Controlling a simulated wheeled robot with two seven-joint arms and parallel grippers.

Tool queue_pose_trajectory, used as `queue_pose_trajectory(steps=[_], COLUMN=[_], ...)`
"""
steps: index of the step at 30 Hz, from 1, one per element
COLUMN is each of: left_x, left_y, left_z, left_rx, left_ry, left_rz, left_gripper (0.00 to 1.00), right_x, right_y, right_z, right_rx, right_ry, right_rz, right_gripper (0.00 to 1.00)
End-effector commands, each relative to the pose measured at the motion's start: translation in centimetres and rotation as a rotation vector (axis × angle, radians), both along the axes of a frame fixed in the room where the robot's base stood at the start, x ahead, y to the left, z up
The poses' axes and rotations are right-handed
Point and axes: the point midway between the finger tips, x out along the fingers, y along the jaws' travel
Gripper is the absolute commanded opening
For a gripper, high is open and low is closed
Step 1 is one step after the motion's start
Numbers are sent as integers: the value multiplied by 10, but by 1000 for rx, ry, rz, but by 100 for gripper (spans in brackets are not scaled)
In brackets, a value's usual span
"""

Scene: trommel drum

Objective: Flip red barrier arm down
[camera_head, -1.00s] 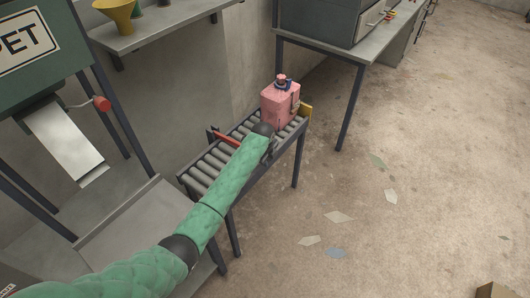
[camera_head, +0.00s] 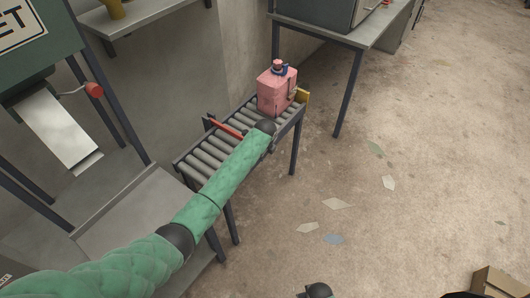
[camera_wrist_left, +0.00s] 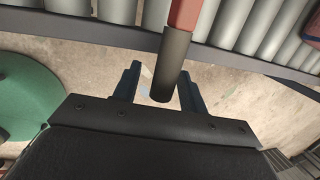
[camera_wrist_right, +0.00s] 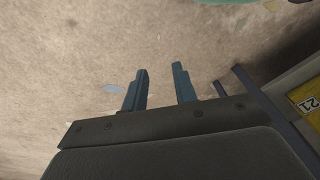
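The red barrier arm (camera_head: 228,128) lies across the roller conveyor (camera_head: 205,160) in the head view, partly hidden by my left arm. In the left wrist view its red bar (camera_wrist_left: 185,14) ends in a dark cylindrical grip (camera_wrist_left: 172,65). My left gripper (camera_wrist_left: 158,75) is open. The grip's end reaches in between its two fingers, with a gap visible on the left side; contact on the right is unclear. In the head view the left fingers are hidden behind my arm. My right gripper (camera_wrist_right: 160,69) is open and empty above the floor.
A green machine (camera_head: 40,45) with a red-knobbed lever (camera_head: 94,90) is at left. A workbench (camera_head: 345,35) stands behind. A cardboard box (camera_head: 495,282) is at bottom right. The floor on the right is mostly clear.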

Motion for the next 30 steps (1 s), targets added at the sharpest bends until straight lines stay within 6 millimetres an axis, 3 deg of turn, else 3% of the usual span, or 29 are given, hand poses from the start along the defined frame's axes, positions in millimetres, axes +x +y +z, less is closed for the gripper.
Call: queue_pose_trajectory(steps=[7, 11, 21, 30], left_x=[0, -3, -14, -18], left_y=[0, 0, 0, 0], left_z=[5, 17, 64, 76], left_rx=[-1, -1, 0, 0], left_ry=[-2, -3, -2, 0], left_rz=[0, -1, -1, 0], left_gripper=[42, 42, 42, 42], right_x=[0, -1, 8, 12], right_y=[0, 0, 9, 11], right_z=[-1, 0, 43, 54], right_rx=[-1, -2, 10, 12], right_ry=[3, 16, 15, 15], right_rz=[0, 0, -3, -3], right_gripper=[28, 28, 28, 28])
